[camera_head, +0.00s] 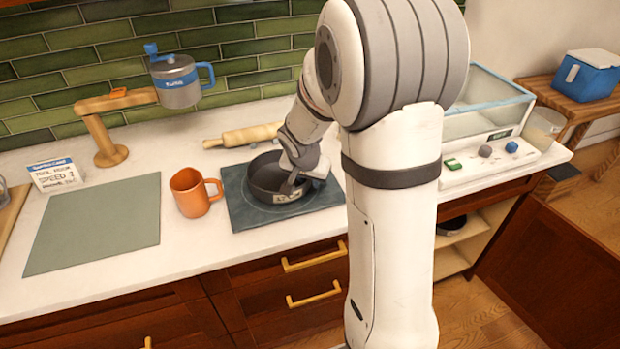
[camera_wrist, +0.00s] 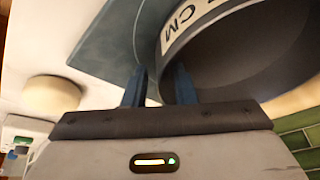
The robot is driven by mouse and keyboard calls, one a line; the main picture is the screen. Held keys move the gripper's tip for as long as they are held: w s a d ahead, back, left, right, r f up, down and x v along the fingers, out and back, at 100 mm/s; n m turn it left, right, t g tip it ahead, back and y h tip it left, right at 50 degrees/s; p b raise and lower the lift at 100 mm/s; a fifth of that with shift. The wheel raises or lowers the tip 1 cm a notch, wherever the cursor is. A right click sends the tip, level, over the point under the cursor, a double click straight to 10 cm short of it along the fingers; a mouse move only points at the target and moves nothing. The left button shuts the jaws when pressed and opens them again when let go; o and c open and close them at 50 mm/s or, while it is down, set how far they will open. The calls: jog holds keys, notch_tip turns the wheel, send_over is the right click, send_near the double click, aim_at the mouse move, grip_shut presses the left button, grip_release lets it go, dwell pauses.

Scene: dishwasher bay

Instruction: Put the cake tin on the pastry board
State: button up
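The cake tin (camera_head: 268,178) is a dark grey round tin with a pale size label. It stands upright, by all appearances resting on a dark slate-blue board (camera_head: 242,210). A flat grey-green sheet (camera_head: 95,225) lies bare on the left; I cannot tell for certain which of the two is the pastry board. My gripper (camera_head: 292,176) is at the tin's right side. In the wrist view my gripper (camera_wrist: 160,85) has its fingers apart, one on each side of the wall of the tin (camera_wrist: 235,50), with a gap showing. The slate-blue board (camera_wrist: 105,45) shows behind.
An orange mug (camera_head: 195,193) stands just left of the slate-blue board. A rolling pin (camera_head: 243,136) lies behind. A wooden stand (camera_head: 104,135), a blue-trimmed metal canister (camera_head: 178,82) and a small card (camera_head: 54,174) are back left. A glass-sided appliance (camera_head: 485,115) is at right.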

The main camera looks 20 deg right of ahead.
jog(key=shift+s+a+r, duration=0.1)
jog(key=shift+r, duration=0.5)
jog(key=v, duration=1.1)
jog(key=s+a+n+g+y, duration=0.1)
jog(key=s+n, duration=0.6)
jog(key=s, duration=1.2)
jog(key=shift+s+a+r+n+y, duration=0.35)
jog(key=shift+a+y, duration=0.35)
jog(key=shift+a, duration=0.55)
